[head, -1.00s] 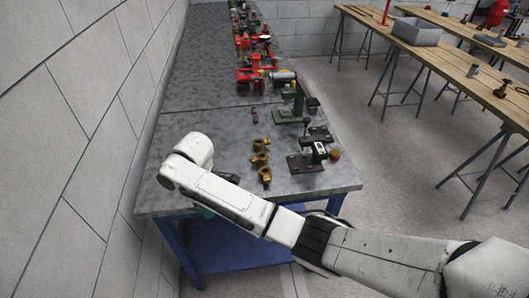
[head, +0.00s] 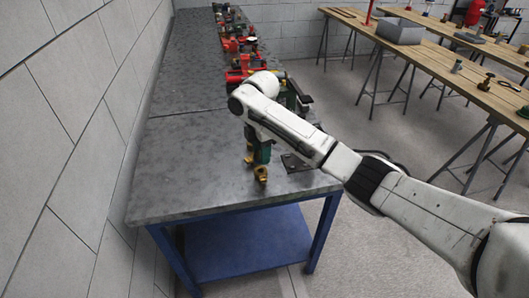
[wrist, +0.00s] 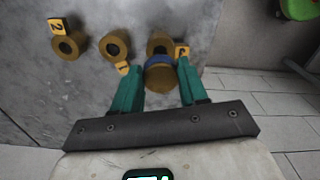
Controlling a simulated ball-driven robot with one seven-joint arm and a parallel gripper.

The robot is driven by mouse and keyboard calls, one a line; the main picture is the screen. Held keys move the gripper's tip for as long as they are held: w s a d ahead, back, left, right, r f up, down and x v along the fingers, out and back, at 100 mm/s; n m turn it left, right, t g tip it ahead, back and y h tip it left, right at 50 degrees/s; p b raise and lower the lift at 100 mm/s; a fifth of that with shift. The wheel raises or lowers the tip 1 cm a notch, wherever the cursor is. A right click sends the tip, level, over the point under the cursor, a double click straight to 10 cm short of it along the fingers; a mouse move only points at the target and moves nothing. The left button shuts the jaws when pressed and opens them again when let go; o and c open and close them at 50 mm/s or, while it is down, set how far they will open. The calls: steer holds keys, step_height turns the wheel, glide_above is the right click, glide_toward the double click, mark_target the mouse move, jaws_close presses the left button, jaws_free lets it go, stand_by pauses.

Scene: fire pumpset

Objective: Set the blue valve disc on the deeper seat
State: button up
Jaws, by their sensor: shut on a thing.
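My gripper (wrist: 158,75) has green fingers, shut on the blue valve disc (wrist: 158,61), which shows as a blue band with a brass-coloured body between the tips. Three brass seats stand in a row on the grey table: a left one (wrist: 67,46), a middle one (wrist: 114,45) and a right one (wrist: 160,42). The held disc overlaps the right seat in the wrist view; whether they touch I cannot tell. Which seat is deeper I cannot tell. In the head view, my gripper (head: 261,152) hangs above the front brass seat (head: 260,174); the disc is hidden there.
Yellow tags sit by the seats; one (wrist: 57,26) seems to read 2, another (wrist: 122,68) 1. Red parts (head: 240,75) stand farther back. The table's left part (head: 185,170) is clear.

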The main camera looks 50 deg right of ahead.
steer(key=shift+d+r+p, duration=0.1)
steer(key=shift+r+p, duration=0.05)
steer(key=shift+p, duration=0.25)
steer(key=shift+f+b, duration=1.15)
steer(key=shift+f, duration=1.15)
steer(key=shift+p, duration=0.55)
steer(key=shift+f, duration=0.3)
stand_by(0.8)
steer(key=o, duration=1.3)
